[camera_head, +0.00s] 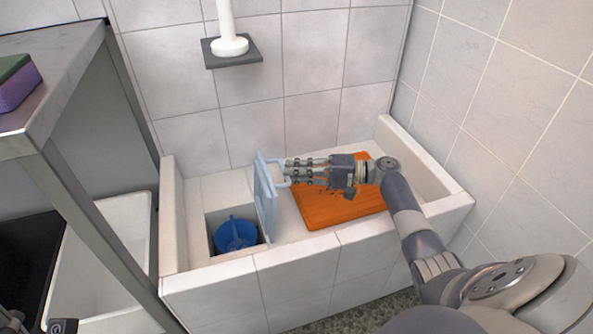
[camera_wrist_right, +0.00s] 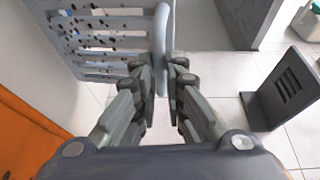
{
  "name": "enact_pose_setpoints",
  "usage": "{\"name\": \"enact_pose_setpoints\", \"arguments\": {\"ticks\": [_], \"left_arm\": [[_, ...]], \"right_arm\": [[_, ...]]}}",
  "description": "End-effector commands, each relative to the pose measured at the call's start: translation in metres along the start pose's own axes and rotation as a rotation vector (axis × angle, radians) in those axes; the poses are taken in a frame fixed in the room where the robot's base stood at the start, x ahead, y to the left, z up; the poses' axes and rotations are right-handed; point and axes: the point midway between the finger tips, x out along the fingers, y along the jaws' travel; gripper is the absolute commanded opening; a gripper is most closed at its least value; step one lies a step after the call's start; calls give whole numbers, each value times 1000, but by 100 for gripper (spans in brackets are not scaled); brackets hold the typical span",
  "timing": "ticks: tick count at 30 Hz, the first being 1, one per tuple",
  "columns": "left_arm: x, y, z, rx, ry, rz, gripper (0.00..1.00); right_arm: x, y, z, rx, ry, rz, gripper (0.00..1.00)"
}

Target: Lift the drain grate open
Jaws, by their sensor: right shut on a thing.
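The drain grate (camera_head: 264,196) is a light blue-grey slotted panel. It stands about upright at the right edge of a square drain opening (camera_head: 218,217) in the tiled basin. A blue round basket (camera_head: 236,234) sits in the opening. My right gripper (camera_head: 286,172) comes in from the right and is shut on the grate's handle. In the right wrist view the fingertips (camera_wrist_right: 166,75) close around the handle bar (camera_wrist_right: 161,32), and the dark-specked slots of the grate (camera_wrist_right: 100,40) show to the left. My left gripper (camera_head: 62,325) shows only as a small dark part at the lower left edge; its fingers cannot be made out.
An orange board (camera_head: 335,208) lies in the basin under my right gripper. The raised tiled basin rim (camera_head: 170,215) surrounds the area. A metal table (camera_head: 60,70) with a purple and green sponge (camera_head: 18,85) stands at left. A white tub (camera_head: 110,260) is below it.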

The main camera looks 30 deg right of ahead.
Motion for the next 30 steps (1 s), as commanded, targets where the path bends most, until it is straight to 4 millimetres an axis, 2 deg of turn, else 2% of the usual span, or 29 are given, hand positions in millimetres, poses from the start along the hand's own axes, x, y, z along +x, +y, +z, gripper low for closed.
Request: {"name": "enact_pose_setpoints", "arguments": {"ticks": [1, 3, 4, 20, 23, 30], "left_arm": [[-1, 0, 0, 0, -1, 0, 40], [-2, 0, 0, 0, -1, 0, 40], [-2, 0, 0, 0, -1, 0, 40], [0, -1, 0, 1, 1, 0, 40], [0, 0, 0, 1, 1, 0, 40], [0, 0, 0, 1, 0, 0, 40]], "right_arm": [[3, 16, 7, 14, -12, 27, 13], [3, 16, 7, 15, -12, 26, 29], [2, 16, 7, 15, -12, 26, 32], [-3, 11, 4, 9, -7, 23, 32], [-14, 11, 4, 9, -5, 23, 32], [-64, 9, 3, 8, -6, 23, 32]]}}
